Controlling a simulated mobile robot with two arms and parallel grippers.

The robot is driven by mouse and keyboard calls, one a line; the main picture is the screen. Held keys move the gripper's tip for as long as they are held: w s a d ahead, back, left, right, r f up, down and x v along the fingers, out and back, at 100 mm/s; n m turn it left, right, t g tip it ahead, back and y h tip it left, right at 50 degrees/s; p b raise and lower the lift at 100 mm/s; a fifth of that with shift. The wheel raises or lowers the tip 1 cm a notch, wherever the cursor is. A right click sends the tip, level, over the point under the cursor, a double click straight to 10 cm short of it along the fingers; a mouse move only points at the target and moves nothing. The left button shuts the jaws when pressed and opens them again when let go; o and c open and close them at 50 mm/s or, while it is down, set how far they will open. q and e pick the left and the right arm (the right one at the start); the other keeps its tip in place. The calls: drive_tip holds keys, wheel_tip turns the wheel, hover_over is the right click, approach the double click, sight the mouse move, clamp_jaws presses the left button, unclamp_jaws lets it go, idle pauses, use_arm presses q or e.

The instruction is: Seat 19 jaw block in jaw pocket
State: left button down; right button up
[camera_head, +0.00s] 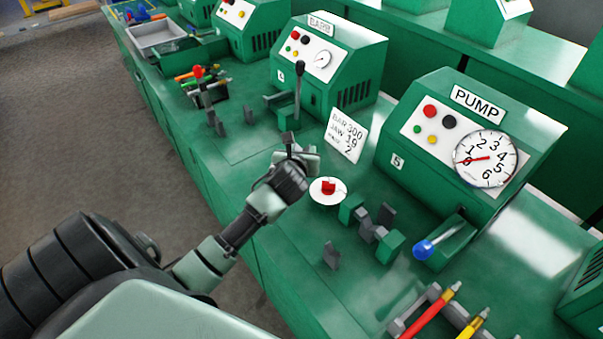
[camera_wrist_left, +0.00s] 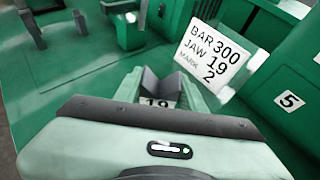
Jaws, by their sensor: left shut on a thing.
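My left gripper (camera_head: 290,147) is shut on a dark grey jaw block (camera_head: 288,138), held above the green bench left of the white card. In the left wrist view the same block (camera_wrist_left: 158,86) has a V-shaped notch and the label 19 between the fingertips. A fixture with green side blocks (camera_head: 390,247) and grey pieces (camera_head: 367,230) between them stands on the bench in front of the PUMP machine, right of the gripper. Which gap is the jaw pocket I cannot tell. My right gripper is out of view.
A card (camera_head: 345,135) reads BAR 300, JAW 19, MARK 2. A white dish (camera_head: 320,199) with a red piece (camera_head: 328,186) lies near the fixture. A loose grey block (camera_head: 331,255) stands in front. The PUMP machine (camera_head: 460,140) has a blue-knobbed lever (camera_head: 424,249). Colored tools lie lower right.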

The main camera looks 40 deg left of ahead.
use_arm(q)
wheel_tip(320, 180, down, 5)
wheel_tip(320, 180, down, 4)
drive_tip(key=shift+f+b, duration=0.1)
drive_tip(key=shift+b, duration=0.3)
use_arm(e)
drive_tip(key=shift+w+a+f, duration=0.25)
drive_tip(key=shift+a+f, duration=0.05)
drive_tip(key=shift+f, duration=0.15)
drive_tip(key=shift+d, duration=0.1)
use_arm(q)
drive_tip(key=c, duration=0.8)
unclamp_jaws()
drive_tip(key=shift+f, duration=0.1)
drive_tip(key=shift+c, duration=0.2)
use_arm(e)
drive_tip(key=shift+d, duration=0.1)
